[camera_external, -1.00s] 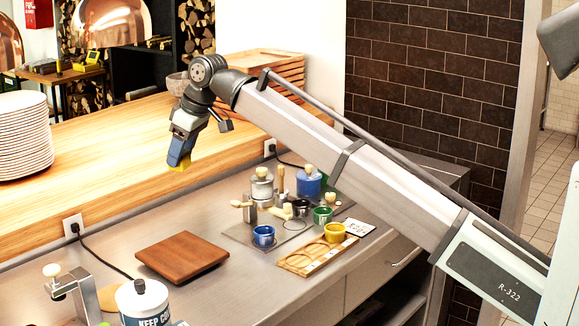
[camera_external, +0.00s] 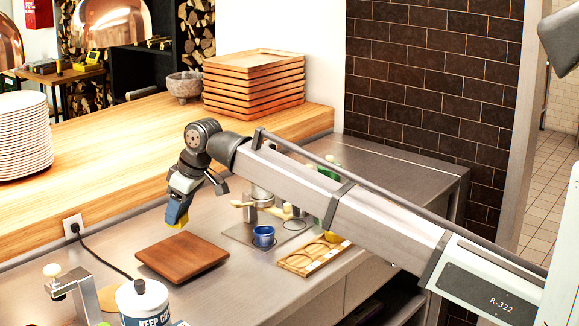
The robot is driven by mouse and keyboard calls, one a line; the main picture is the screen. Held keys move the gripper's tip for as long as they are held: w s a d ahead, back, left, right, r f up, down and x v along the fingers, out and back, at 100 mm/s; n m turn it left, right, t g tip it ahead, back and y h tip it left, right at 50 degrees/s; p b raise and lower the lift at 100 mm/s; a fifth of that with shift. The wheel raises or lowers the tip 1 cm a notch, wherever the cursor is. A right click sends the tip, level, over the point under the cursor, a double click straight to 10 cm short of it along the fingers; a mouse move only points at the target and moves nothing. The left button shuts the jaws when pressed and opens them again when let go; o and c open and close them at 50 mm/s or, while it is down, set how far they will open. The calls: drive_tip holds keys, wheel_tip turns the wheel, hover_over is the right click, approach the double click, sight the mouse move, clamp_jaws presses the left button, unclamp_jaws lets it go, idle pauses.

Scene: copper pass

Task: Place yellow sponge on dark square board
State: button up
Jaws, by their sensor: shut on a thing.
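The dark square board (camera_external: 184,262) is a reddish-brown wooden slab lying flat on the steel counter, left of the middle. My gripper (camera_external: 177,220) points down just above the board's back edge. It is shut on the yellow sponge (camera_external: 183,223), of which only a small yellow part shows at the fingertips. The rest of the sponge is hidden by the fingers. The sponge appears to be above the board, but I cannot tell the exact gap.
A blue cup (camera_external: 263,236) and a wooden holder with round holes (camera_external: 297,262) stand right of the board. A white tub (camera_external: 142,303) and a metal stand (camera_external: 80,293) are at the front left. A black cable (camera_external: 100,260) runs left of the board.

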drive_tip(key=shift+f, duration=3.7)
drive_tip(key=shift+f, duration=0.1)
drive_tip(key=o, duration=1)
drive_tip(key=v, duration=1.2)
drive_tip(key=shift+d, duration=0.1)
